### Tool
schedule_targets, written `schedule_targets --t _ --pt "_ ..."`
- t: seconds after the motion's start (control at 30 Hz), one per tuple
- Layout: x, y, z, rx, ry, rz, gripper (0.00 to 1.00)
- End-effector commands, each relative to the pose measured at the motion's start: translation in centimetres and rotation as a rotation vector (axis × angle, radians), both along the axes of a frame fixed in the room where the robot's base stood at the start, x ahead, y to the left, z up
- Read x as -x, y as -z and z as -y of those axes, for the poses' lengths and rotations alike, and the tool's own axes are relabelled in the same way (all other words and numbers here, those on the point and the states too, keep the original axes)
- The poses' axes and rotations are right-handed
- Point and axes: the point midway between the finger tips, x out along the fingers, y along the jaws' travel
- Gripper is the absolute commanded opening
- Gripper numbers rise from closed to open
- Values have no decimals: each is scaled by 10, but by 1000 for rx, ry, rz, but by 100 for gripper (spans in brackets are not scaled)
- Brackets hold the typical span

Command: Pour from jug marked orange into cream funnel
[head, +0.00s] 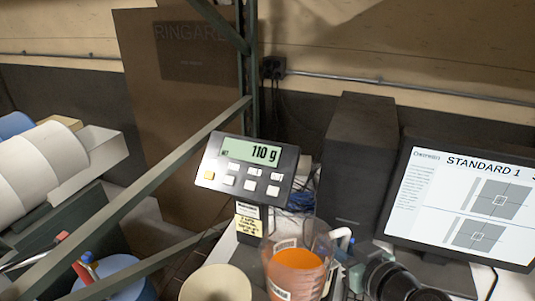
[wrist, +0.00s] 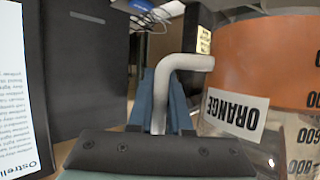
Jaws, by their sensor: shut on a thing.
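The clear jug (head: 295,275) with orange liquid stands out at bottom centre of the head view. Its label reads ORANGE (wrist: 237,113) in the wrist view, where orange liquid and printed graduations also show. My gripper (head: 352,268) is at the jug's right side, shut on its pale handle (wrist: 162,85). In the wrist view the handle runs between the gripper's blue-grey fingers (wrist: 160,105). The cream funnel (head: 215,284) is just left of the jug, cut off by the frame's bottom edge. No stream of liquid is visible between them.
A scale display (head: 247,168) behind the funnel and jug reads 110 g. A monitor (head: 466,205) showing STANDARD 1 is at right, beside a dark box (head: 360,160). A diagonal metal bar (head: 130,205) crosses at left, near white cylinders (head: 45,165) and a blue bucket (head: 115,278).

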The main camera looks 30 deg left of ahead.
Motion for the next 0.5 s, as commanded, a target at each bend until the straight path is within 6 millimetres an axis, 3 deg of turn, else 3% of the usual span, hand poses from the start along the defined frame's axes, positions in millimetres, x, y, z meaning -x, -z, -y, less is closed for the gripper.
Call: schedule_targets --t 0.3,0.5 --pt "-2 0 -3 -4 -10 3 0" --pt "-10 16 -24 -7 -102 2 0"
